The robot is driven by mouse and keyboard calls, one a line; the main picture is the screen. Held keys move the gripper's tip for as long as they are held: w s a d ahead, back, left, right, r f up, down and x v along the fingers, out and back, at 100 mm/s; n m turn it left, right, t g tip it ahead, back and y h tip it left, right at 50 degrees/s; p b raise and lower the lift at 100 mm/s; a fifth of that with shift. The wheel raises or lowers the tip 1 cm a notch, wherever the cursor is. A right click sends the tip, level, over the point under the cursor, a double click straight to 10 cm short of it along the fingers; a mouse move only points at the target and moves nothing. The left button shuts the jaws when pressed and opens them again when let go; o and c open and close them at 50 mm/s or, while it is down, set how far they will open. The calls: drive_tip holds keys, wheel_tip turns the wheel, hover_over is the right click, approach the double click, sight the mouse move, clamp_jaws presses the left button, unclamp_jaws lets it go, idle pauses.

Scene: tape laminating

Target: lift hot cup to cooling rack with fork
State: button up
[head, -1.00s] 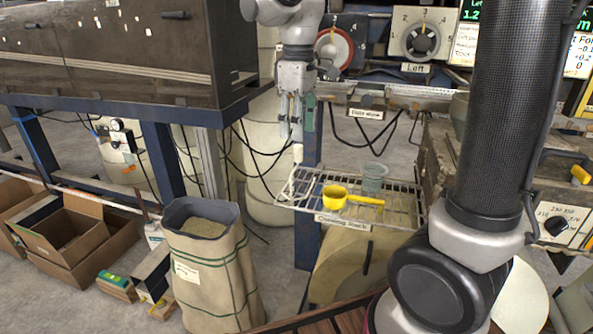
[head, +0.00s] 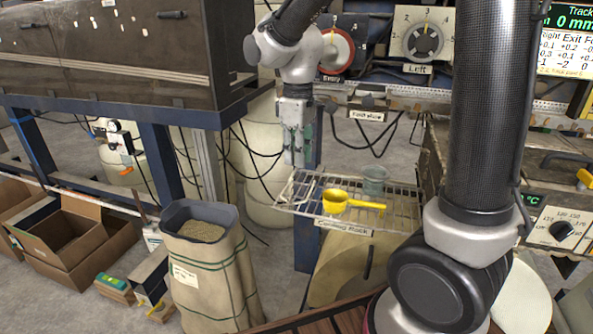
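A translucent grey-green cup (head: 374,180) stands upright on the back part of the wire cooling rack (head: 404,211). My gripper (head: 297,158) points down over the rack's left end, to the left of the cup and well apart from it. Its greenish fingers are small in this view, and I cannot tell how far they are apart or whether they hold anything. Pale, thin shapes at the rack's left end (head: 289,190) may belong to a white fork, but they blend with the wires.
A yellow scoop (head: 337,203) lies on the rack in front of the cup, its handle pointing right. A sack of granules (head: 210,271) stands at the lower left. A dark machine housing (head: 120,55) is at the upper left, with open cardboard boxes (head: 70,250) below.

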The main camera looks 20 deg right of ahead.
clamp_jaws()
